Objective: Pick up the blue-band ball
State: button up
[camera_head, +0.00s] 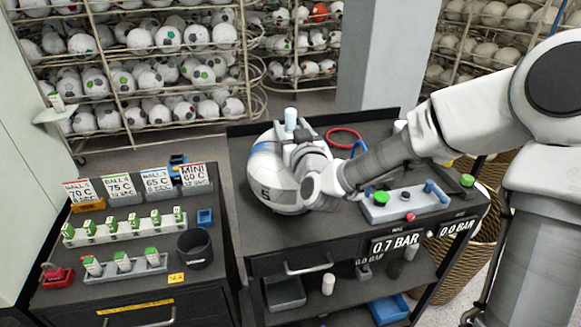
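The ball (272,196) is white with a blue band along its upper left and a dark mark like a "5" on its front. It sits on the dark top of the right-hand cart (315,238). My gripper (298,152) is at the ball's upper right side, with my arm reaching in from the right. The gripper and wrist cover the ball's right part. The fingertips are not clear, so I cannot tell whether they are open or shut on the ball.
A grey unit (405,203) with green and red knobs stands right of the ball. A red ring (344,137) lies behind. The left cart (75,272) carries labelled cards, green-topped vials and a black cup (195,248). Ball racks (130,60) and a pillar (378,55) stand behind.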

grip_shut()
jog(key=shift+r, duration=0.1)
dwell(1.1)
